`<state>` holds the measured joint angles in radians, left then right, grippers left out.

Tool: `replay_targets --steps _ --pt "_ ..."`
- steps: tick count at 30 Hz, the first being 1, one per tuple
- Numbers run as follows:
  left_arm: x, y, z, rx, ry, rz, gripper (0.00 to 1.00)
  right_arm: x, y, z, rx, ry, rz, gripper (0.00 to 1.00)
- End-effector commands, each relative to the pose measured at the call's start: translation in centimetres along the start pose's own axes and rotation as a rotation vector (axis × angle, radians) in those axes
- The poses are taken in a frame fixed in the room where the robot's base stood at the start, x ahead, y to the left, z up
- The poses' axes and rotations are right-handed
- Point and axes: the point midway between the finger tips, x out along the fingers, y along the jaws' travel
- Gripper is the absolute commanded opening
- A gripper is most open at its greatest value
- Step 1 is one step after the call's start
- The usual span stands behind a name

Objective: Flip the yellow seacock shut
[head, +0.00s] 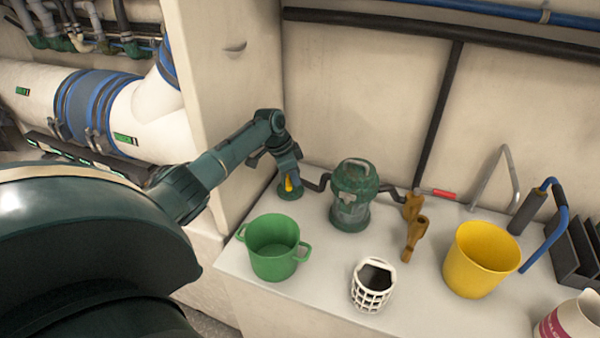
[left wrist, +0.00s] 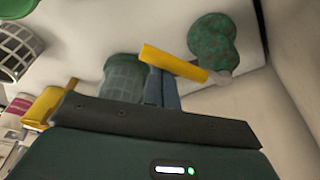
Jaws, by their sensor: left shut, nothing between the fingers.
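The yellow seacock lever (head: 289,184) shows in the head view on its green body (head: 288,195), at the back left of the white counter by the wall. In the left wrist view the yellow lever (left wrist: 172,62) runs slantwise across the picture, with the mottled green body (left wrist: 213,42) at its upper right. My left gripper (head: 291,175) is shut with nothing between its fingers, right at the lever. In the wrist view its fingertips (left wrist: 159,76) meet the lever near its middle; I cannot tell whether they touch. My right gripper is not in view.
A green strainer (head: 350,215) with dark pipes stands just right of the seacock. In front are a green pot (head: 272,261) and a white basket (head: 371,294). A brown valve-like piece (head: 413,240) and yellow bucket (head: 478,268) stand further right.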

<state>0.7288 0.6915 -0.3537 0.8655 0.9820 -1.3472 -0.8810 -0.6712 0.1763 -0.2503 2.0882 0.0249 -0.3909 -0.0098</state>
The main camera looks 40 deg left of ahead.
Motion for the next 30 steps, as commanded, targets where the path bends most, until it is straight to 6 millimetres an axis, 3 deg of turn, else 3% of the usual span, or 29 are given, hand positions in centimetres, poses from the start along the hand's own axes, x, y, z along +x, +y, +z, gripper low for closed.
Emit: replay_targets --steps 13,30 --pt "-0.7 -0.5 2.0 -0.002 -0.001 -0.001 0.00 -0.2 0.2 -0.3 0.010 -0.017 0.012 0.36" --pt "-0.7 -0.6 2.3 -0.002 0.000 -0.001 0.00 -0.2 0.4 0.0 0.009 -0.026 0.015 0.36"
